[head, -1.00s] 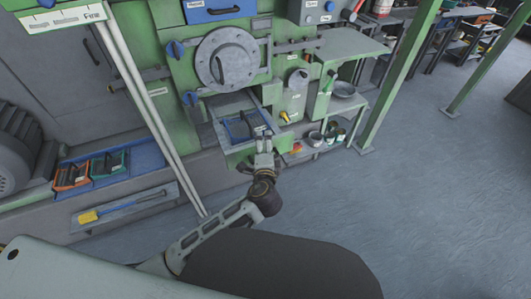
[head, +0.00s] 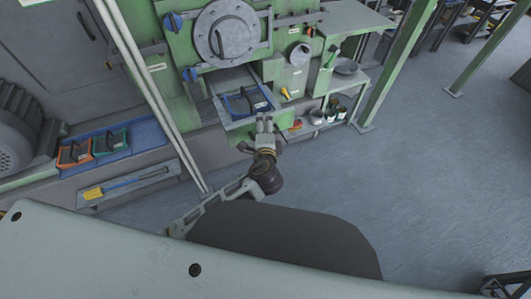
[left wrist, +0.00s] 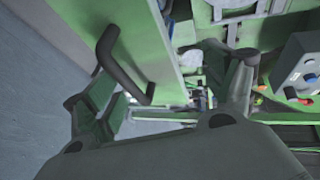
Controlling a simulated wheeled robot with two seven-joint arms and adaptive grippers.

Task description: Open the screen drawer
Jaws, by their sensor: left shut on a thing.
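The screen drawer (head: 228,121) stands out from the green machine below the round door, with its top open. A blue-framed screen (head: 262,98) with a dark handle lies inside it. My left gripper (head: 265,122) is at the drawer's front, shut on its handle. In the left wrist view, the green drawer front (left wrist: 160,50) and its dark bar handle (left wrist: 108,48) lie between the fingers of my left gripper (left wrist: 165,95). The exact contact with the handle is hard to see. My right gripper is not in view.
An orange-framed and a green-framed screen (head: 110,141) sit on a blue tray (head: 150,132) at left. A yellow-ended tool (head: 93,193) lies on a low ledge. Small tins (head: 330,115) stand on a shelf at right. A green post (head: 395,70) rises beyond; the floor (head: 400,190) there is clear.

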